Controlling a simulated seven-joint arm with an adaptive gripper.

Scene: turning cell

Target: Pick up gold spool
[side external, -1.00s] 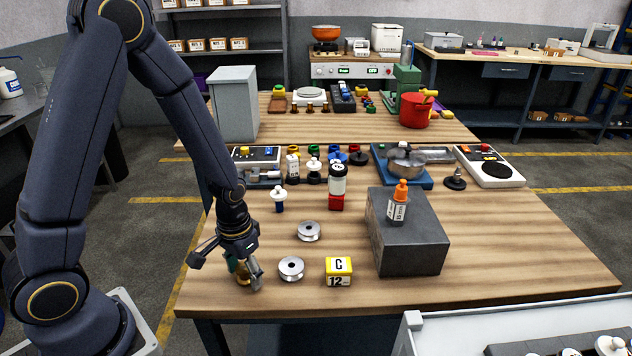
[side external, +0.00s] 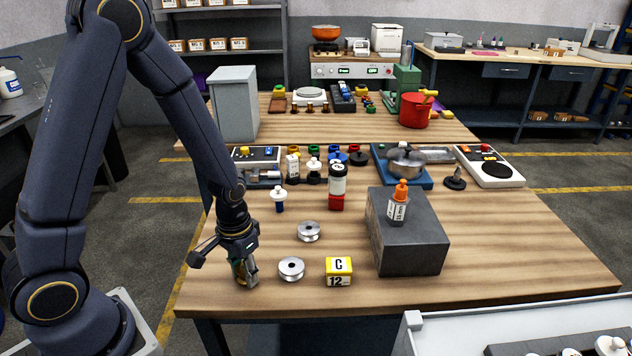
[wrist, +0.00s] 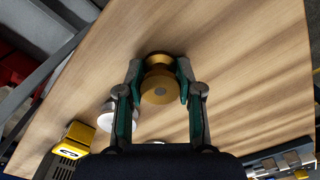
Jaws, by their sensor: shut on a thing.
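The gold spool (wrist: 160,86) shows between the fingers in the wrist view, with its round end facing the camera. My gripper (wrist: 158,80) is shut on the spool, one green-padded finger on each side. In the side external view my gripper (side external: 245,279) is low over the front left of the wooden table (side external: 480,270). The spool is mostly hidden there by the fingers. I cannot tell whether it touches the table.
Two silver spools (side external: 291,268) (side external: 309,231) lie just right of my gripper. The table's left edge is close.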

